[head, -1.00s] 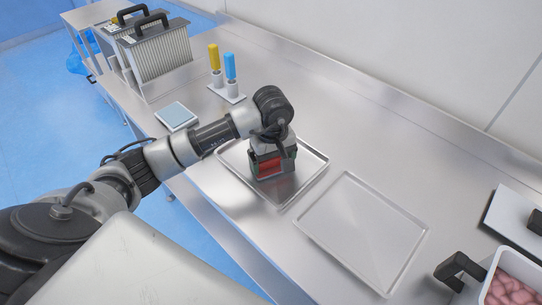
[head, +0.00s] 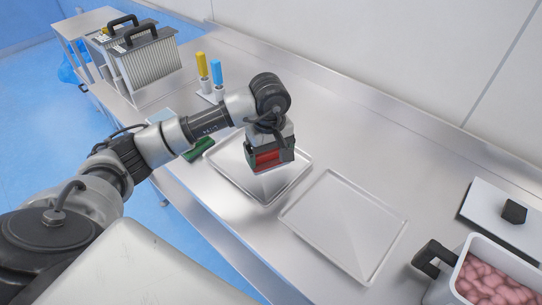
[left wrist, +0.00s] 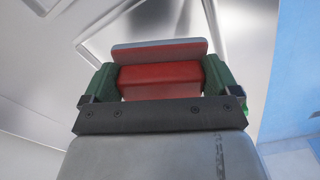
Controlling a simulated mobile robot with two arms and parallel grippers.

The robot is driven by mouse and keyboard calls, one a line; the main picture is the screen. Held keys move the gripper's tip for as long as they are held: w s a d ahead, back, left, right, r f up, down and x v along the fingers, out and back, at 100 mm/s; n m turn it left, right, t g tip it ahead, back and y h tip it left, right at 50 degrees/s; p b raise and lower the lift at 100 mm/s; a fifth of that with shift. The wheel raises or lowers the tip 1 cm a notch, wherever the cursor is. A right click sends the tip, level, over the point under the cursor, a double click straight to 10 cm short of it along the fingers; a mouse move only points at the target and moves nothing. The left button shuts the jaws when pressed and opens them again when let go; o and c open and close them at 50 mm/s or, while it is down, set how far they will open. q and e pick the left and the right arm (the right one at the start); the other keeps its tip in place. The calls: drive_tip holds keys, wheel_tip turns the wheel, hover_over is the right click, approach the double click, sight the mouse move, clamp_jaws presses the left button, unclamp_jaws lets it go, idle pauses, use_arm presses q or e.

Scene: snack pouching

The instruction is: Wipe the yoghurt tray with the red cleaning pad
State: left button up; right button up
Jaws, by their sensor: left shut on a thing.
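My left gripper (head: 270,153) is shut on the red cleaning pad (head: 267,159) and holds it over the left metal tray (head: 228,168), towards that tray's far right part. In the left wrist view the red pad (left wrist: 160,80), with a pale grey layer along its far edge, sits between the green fingers. I cannot tell whether the pad touches the tray. A second shallow tray (head: 345,228) lies to the right and looks empty. I see no clear yoghurt marks on either tray. My right gripper is not in view.
A green pad (head: 199,149) lies left of the left tray, partly behind my arm. Yellow (head: 202,66) and blue (head: 216,72) handled tools stand behind. A bin of pink pieces (head: 490,280) and a white board (head: 493,216) are at right.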

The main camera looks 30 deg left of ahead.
use_arm(q)
drive_tip(key=shift+r+p, duration=0.35)
drive_tip(key=shift+r, duration=0.8)
